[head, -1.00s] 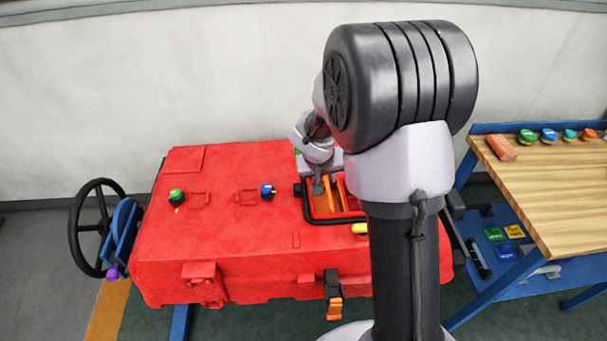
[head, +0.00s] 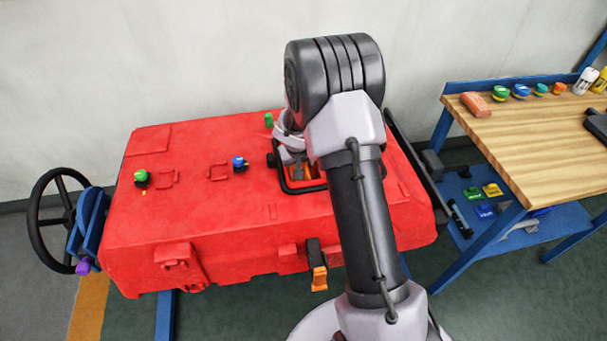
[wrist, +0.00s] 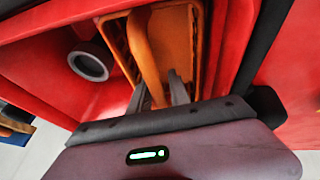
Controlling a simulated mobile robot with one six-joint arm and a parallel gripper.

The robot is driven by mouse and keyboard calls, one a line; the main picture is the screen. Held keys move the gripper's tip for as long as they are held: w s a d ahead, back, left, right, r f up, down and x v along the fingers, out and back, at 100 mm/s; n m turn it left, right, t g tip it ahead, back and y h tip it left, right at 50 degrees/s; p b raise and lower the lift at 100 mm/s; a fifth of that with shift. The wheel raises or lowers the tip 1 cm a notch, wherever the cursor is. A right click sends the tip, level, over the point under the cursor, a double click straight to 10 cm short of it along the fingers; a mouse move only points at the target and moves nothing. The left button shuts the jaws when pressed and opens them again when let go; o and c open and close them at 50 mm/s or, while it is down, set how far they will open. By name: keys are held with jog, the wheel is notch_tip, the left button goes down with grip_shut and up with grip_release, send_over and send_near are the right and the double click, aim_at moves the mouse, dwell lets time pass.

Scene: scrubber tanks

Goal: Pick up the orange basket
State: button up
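The orange basket (wrist: 182,40) sits inside the rectangular opening of the red tank (head: 220,215). In the wrist view its orange handle (wrist: 145,58) runs down between the two dark fingers of my gripper (wrist: 158,88). The fingers stand apart, one on each side of the handle, with a gap beside the right finger. In the head view only small orange parts of the basket (head: 299,172) show, and my arm covers much of the opening. My fingertips are hidden there.
A black frame (head: 303,190) surrounds the opening. A dark round port (wrist: 88,66) is in the tank's inner wall. Green and blue knobs stand on the tank top. A wooden workbench (head: 535,135) stands at right, and a black handwheel (head: 46,220) at left.

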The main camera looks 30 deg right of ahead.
jog(key=shift+f+b, duration=0.15)
jog(key=shift+b, duration=0.2)
grip_shut()
dwell(1.4)
